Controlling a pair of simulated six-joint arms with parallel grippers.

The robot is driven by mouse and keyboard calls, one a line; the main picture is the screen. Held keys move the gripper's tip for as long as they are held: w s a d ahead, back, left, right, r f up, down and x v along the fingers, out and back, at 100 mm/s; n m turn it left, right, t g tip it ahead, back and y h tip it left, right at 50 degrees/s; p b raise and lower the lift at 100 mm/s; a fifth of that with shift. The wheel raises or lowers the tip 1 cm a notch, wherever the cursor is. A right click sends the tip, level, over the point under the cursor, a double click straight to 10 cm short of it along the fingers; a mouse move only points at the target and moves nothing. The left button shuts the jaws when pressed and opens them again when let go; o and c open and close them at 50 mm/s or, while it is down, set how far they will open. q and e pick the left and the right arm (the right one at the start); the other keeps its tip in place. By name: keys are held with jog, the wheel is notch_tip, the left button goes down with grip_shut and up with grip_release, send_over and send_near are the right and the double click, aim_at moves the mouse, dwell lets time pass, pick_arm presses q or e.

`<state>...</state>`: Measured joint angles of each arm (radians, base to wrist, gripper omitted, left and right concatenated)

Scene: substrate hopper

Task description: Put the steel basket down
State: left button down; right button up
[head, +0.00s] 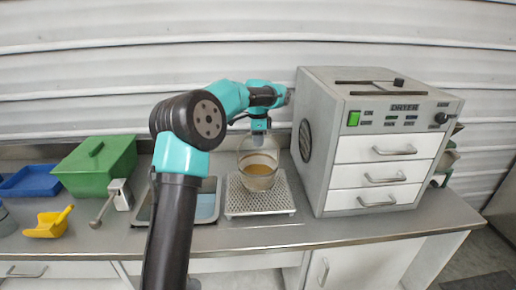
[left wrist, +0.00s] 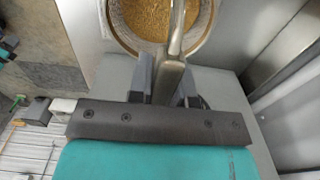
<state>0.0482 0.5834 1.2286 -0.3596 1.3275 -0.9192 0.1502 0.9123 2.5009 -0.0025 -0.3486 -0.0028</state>
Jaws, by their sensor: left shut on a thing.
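The steel basket (head: 258,182) is a round vessel with brown, grainy stuff inside. It stands upright over a pale perforated stand (head: 238,204) in the head view. Whether its base touches the stand I cannot tell. My left gripper (head: 259,128) is above the basket, shut on its raised handle. In the left wrist view the grey handle (left wrist: 176,40) runs between the fingers of my left gripper (left wrist: 167,82), and the basket's rim (left wrist: 208,22) and brown contents show beyond. My right gripper is not in view.
A dryer (head: 325,185) with several drawers stands close on the right. A metal tray (head: 208,212) lies left of the stand. Farther left are a green lidded box (head: 95,165), a blue tray (head: 30,180) and a yellow scoop (head: 48,226). The counter's front strip (head: 290,232) is clear.

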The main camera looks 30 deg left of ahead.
pick_arm(q)
jog(key=shift+f, duration=1.7)
jog(key=c, duration=1.1)
grip_release()
jog(key=shift+f, duration=0.2)
jog(key=shift+o, duration=0.2)
notch_tip(320, 180, up, 12)
jog(key=shift+r, duration=0.2)
